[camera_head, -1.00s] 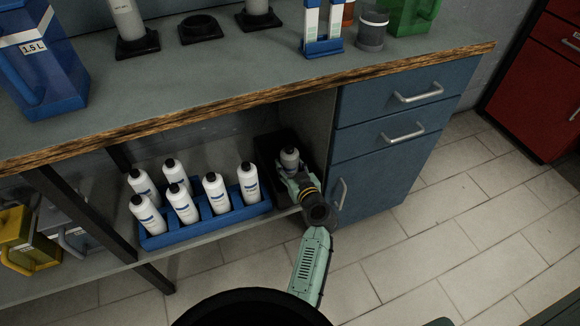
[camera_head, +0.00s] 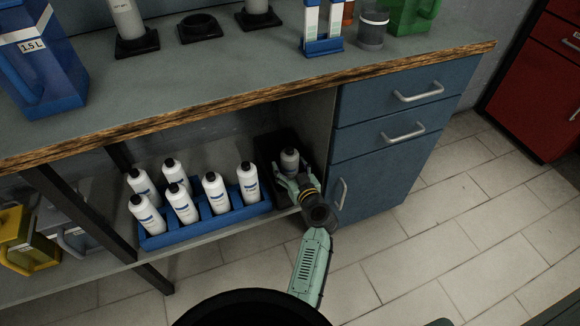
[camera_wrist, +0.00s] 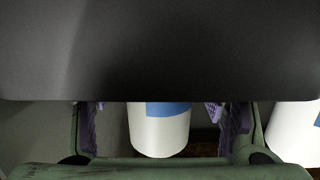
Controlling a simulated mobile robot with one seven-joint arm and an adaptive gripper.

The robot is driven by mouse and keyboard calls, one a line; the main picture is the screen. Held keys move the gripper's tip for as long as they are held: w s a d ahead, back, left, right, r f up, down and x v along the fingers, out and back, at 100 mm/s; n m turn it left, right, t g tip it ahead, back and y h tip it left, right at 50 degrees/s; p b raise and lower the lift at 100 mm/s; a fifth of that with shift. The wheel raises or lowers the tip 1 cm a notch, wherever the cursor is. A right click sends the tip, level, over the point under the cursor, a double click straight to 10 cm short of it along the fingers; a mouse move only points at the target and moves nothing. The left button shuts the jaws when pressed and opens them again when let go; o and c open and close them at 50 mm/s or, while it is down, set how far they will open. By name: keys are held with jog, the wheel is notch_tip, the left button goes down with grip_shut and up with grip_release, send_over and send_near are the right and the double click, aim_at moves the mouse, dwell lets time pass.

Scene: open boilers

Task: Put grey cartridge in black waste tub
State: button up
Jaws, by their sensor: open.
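The grey cartridge (camera_head: 290,162) with a dark cap stands roughly upright at the black waste tub (camera_head: 266,146), on the lower shelf right of the blue rack. Its lower part is hidden by my gripper (camera_head: 291,175), which reaches in from the front. The jaws are open, with the fingers close to the cartridge; I cannot tell whether they touch it. In the wrist view, the fingers (camera_wrist: 160,122) stand apart. A large dark surface (camera_wrist: 160,50) fills the top, too close to identify. A white cylinder with a blue label (camera_wrist: 158,135) shows between the fingers.
The blue rack (camera_head: 205,228) holds several white bottles left of the tub. The wooden-edged worktop (camera_head: 240,98) hangs above, and the blue drawer cabinet (camera_head: 385,155) stands close on the right. The tiled floor (camera_head: 460,240) in front is open.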

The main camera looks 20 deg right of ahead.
jog(key=shift+r, duration=0.15)
jog(key=s+r+b, duration=0.2)
jog(key=s, duration=0.9)
jog(key=shift+s+d+r, duration=0.15)
jog(key=shift+s+d, duration=0.05)
jog(key=shift+s, duration=0.2)
dwell(1.4)
